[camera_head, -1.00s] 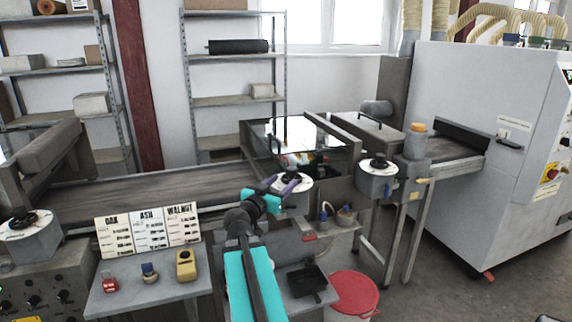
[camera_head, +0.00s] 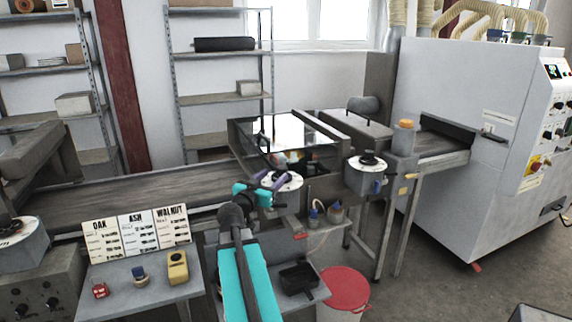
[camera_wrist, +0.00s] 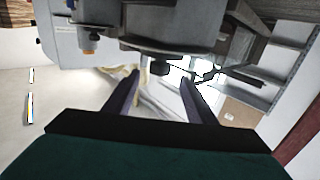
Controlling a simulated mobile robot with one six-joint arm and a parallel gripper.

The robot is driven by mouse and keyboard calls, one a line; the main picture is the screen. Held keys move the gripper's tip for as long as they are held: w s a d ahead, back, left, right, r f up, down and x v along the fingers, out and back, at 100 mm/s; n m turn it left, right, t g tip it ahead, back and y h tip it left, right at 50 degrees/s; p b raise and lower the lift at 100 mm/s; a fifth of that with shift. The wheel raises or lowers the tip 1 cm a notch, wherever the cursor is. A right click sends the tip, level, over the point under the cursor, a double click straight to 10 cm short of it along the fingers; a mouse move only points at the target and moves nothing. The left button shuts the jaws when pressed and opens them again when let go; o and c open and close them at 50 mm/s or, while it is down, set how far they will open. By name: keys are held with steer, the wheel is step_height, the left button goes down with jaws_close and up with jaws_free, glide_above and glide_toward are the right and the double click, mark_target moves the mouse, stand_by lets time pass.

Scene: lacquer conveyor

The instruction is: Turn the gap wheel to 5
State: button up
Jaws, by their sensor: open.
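A round white dial with a dark knob (camera_head: 287,178) sits at the front of the conveyor's glass-covered unit. A similar dial (camera_head: 367,161) stands to its right, and a third (camera_head: 14,229) is at the far left. I cannot read which is the gap wheel or any setting. My gripper (camera_head: 272,180) is in front of the middle dial, partly covering it. In the wrist view, my two dark fingers (camera_wrist: 160,92) are apart with nothing held. A dark knob (camera_wrist: 160,70) under a round grey body shows beyond their tips, apparently untouched.
A card board marked oak, ash and walnut (camera_head: 137,234) stands on a side table (camera_head: 130,295) with small coloured items. A red-lidded bucket (camera_head: 345,288) and dark tray (camera_head: 299,277) are below right. A large white machine (camera_head: 450,130) fills the right.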

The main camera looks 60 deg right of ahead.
steer(key=shift+w+d+p, duration=0.2)
steer(key=shift+d+p, duration=0.45)
steer(key=shift+d, duration=1.2)
steer(key=shift+w+d+p, duration=0.15)
steer(key=shift+d+p, duration=0.55)
steer(key=shift+d, duration=1.2)
steer(key=shift+w+d+p, duration=0.2)
steer(key=shift+d+p, duration=0.45)
steer(key=shift+d, duration=1.2)
steer(key=c, duration=1)
